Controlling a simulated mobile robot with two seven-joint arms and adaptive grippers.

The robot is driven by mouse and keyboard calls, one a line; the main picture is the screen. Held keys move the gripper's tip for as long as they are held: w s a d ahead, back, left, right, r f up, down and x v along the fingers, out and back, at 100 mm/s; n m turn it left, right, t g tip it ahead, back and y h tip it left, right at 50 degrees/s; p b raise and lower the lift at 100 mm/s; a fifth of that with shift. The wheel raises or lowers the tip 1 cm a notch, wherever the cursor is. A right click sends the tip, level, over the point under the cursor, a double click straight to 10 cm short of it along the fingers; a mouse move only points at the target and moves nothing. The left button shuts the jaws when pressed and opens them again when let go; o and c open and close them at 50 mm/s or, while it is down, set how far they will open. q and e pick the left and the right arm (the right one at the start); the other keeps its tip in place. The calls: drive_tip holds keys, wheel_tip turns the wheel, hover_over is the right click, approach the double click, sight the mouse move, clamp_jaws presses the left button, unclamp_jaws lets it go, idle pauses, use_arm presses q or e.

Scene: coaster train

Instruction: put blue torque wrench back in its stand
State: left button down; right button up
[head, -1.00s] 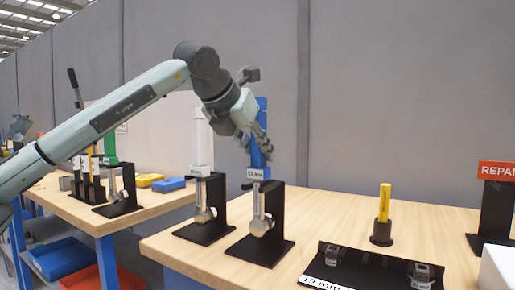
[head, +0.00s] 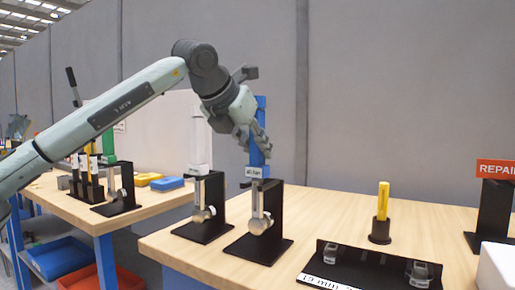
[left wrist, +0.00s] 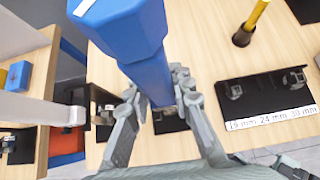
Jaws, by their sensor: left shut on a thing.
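The blue torque wrench (head: 258,150) stands about upright at the front right black stand (head: 276,205). It has a blue handle, a white label, a silver shaft and a round metal head low by the stand. My left gripper (head: 256,140) is shut on the blue handle, above the stand's top. In the left wrist view the blue handle (left wrist: 135,45) rises between the fingers (left wrist: 152,98) and hides most of the stand below. I cannot tell whether the wrench rests fully in the stand. My right gripper is not in view.
A white-handled wrench (head: 199,145) stands in a black stand (head: 212,212) close on the left. To the right are a yellow-handled tool (head: 383,200) in a black holder, a black socket tray (head: 360,265) and a REPAIR sign (head: 497,170). The tabletop (head: 330,210) between is clear.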

use_arm(q)
drive_tip(key=shift+f+b, duration=0.7)
drive_tip(key=shift+b, duration=0.05)
idle(0.8)
